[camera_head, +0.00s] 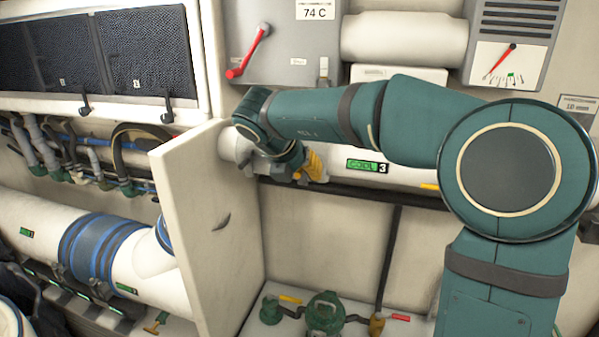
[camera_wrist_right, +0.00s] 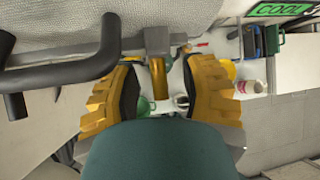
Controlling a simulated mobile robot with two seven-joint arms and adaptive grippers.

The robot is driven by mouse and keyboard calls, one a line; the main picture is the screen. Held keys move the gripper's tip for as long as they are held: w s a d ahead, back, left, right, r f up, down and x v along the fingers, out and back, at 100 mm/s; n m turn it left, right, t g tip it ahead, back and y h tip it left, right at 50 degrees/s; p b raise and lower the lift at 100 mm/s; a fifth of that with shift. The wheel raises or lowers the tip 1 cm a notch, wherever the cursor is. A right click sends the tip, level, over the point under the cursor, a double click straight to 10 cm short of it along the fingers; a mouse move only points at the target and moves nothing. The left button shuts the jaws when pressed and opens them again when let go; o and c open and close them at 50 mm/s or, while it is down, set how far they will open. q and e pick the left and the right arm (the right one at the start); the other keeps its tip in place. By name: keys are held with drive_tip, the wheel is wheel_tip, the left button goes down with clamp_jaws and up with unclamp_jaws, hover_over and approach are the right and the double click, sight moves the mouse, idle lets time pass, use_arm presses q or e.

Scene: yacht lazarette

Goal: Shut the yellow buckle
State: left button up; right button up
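My right gripper (camera_head: 303,168) is at the white pipe (camera_head: 342,174) in the head view, below my teal wrist. In the right wrist view its ridged yellow fingers (camera_wrist_right: 158,85) stand apart. A yellow-brown tab (camera_wrist_right: 159,79) hangs between them from a grey metal piece (camera_wrist_right: 157,41) at the pale pipe cover's edge. It looks like the yellow buckle's lever, with clear gaps to both fingers. In the head view the gripper and wrist hide this spot, so I cannot tell how the buckle sits. My left gripper is not in view.
A white upright panel (camera_head: 205,230) stands left of the gripper. A dark bar (camera_wrist_right: 65,75) runs close to the left finger in the wrist view. A green pump (camera_head: 324,313) stands below. A grey box with a red lever (camera_head: 249,52) is above. Open space lies under the pipe.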

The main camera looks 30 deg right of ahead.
drive_tip(key=v, duration=1.2)
idle(0.4)
